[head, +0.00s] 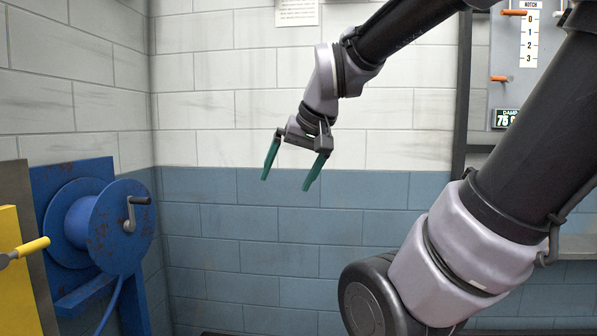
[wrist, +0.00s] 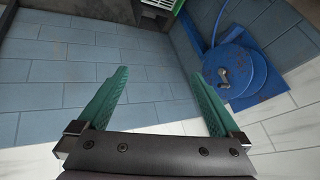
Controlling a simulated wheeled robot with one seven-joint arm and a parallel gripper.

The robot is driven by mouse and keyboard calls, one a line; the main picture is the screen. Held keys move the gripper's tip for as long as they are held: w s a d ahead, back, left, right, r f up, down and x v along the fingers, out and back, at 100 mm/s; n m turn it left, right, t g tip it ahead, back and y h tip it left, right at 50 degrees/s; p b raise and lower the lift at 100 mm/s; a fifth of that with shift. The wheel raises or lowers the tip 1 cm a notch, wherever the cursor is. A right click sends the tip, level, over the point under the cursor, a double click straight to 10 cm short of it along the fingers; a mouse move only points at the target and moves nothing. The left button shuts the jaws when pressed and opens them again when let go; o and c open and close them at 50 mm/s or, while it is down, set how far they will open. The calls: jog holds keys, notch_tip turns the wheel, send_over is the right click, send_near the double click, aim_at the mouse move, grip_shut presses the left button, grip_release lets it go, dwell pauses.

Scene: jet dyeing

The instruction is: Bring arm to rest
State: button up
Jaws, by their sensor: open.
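My gripper (head: 288,177) hangs in the air at the middle of the head view, in front of the white and blue block wall. Its two green fingers point down and are spread apart, with nothing between them. In the wrist view the fingers of my gripper (wrist: 165,95) are also wide apart and empty, with only wall seen between them. My arm is bent, rising from the lower right and reaching across the top of the head view. The gripper touches nothing that I can see.
A blue hose reel (head: 90,222) with a crank is at the left; the reel also shows in the wrist view (wrist: 250,75). A yellow panel with a yellow lever (head: 30,248) stands at the left edge. A notch panel (head: 528,50) with orange handles is at the upper right.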

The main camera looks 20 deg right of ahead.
jog(key=shift+s+d+r+m+t, duration=0.1)
jog(key=shift+s+d+r+m, duration=0.1)
jog(key=shift+s, duration=0.25)
jog(key=shift+s+d+r+m+t, duration=0.1)
jog(key=shift+s+d+r+m, duration=0.1)
jog(key=shift+s, duration=0.3)
jog(key=shift+s+d+r+m+t, duration=0.1)
jog(key=shift+s+m, duration=0.1)
jog(key=shift+s, duration=0.25)
dwell(0.3)
